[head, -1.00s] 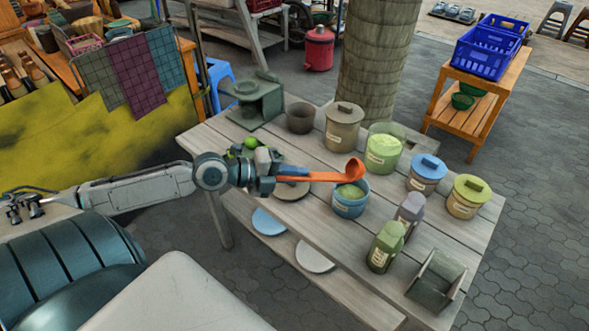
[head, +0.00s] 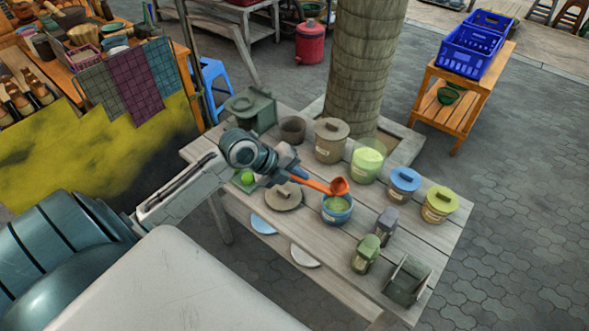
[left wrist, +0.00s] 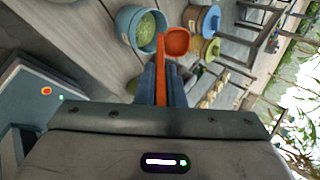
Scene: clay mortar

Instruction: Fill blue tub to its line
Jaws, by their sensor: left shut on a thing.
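The blue tub (head: 337,210) stands open on the wooden table with light green material inside; it also shows in the left wrist view (left wrist: 127,30). I cannot make out its line. My left gripper (head: 298,176) is shut on the handle of an orange scoop (head: 338,186). The scoop's bowl is just above the tub's far rim in the head view, and it shows beside the tub in the left wrist view (left wrist: 177,41). The bowl looks empty in the wrist view. A clear container of light green material (head: 367,164) stands behind the tub. My right gripper is not in view.
A tan lidded jar (head: 331,140), a blue-lidded jar (head: 403,185) and a yellow-lidded jar (head: 439,205) stand around the tub. Two bottles, one green (head: 364,254), stand at the front right. A round wooden lid (head: 283,196) lies left of the tub.

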